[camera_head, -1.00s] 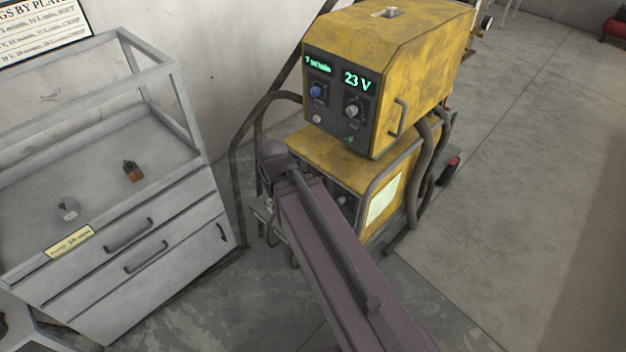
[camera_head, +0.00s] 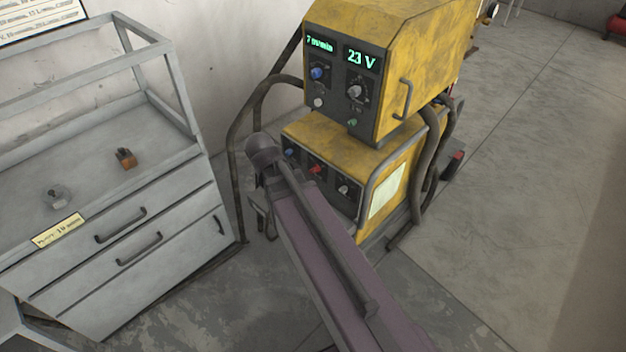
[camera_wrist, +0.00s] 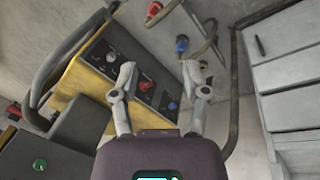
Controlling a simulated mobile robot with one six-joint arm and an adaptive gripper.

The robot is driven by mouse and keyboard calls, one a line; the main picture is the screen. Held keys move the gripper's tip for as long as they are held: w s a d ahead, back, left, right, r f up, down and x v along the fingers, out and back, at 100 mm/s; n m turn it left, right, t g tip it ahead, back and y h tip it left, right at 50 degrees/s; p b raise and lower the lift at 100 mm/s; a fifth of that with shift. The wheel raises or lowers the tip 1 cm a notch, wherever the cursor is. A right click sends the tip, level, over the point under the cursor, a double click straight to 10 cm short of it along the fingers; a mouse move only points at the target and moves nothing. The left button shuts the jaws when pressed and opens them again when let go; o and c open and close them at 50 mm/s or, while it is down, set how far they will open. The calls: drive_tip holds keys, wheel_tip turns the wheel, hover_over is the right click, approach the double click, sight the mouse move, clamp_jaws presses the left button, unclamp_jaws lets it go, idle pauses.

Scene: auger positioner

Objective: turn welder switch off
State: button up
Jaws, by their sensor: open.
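The yellow welder (camera_head: 330,133) stands right of centre in the head view. Its dark lower front panel carries a blue knob (camera_head: 291,153), a red switch (camera_head: 316,169) and a grey knob (camera_head: 343,189). In the wrist view the red switch (camera_wrist: 145,85) lies between the fingers of my gripper (camera_wrist: 158,75), with the panel beyond them. The fingers are apart and hold nothing. I cannot tell whether the left finger touches the panel. The switch's on or off position is too small to read. In the head view my arm hides most of my gripper.
An upper yellow unit (camera_head: 425,45) with a lit "23 V" display sits on the welder. Thick cables (camera_head: 420,165) hang at its right side. A grey drawer cabinet (camera_head: 150,200) stands at the left. Open floor (camera_head: 530,150) lies to the right.

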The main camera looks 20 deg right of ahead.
drive_tip(key=w+d+f+m+h+b, duration=0.4)
drive_tip(key=w+f+m+b, duration=0.15)
drive_tip(key=f+b, duration=0.4)
drive_tip(key=m+t+h+b, duration=0.1)
drive_tip(key=m+h+b, duration=1.25)
drive_tip(key=b, duration=1.35)
approach(314, 171)
drive_tip(key=a+r+m+y, duration=0.2)
drive_tip(key=a+y, duration=0.1)
drive_tip(key=a, duration=0.1)
drive_tip(key=shift+s+a+m+h+b, duration=0.15)
drive_tip(key=shift+a+m+h+b, duration=0.15)
drive_tip(key=shift+m+h, duration=0.1)
drive_tip(key=shift+d, duration=0.15)
drive_tip(key=d, duration=0.9)
drive_tip(key=w+d, duration=0.1)
drive_tip(key=d, duration=0.3)
drive_tip(key=shift+d, duration=0.3)
clamp_jaws()
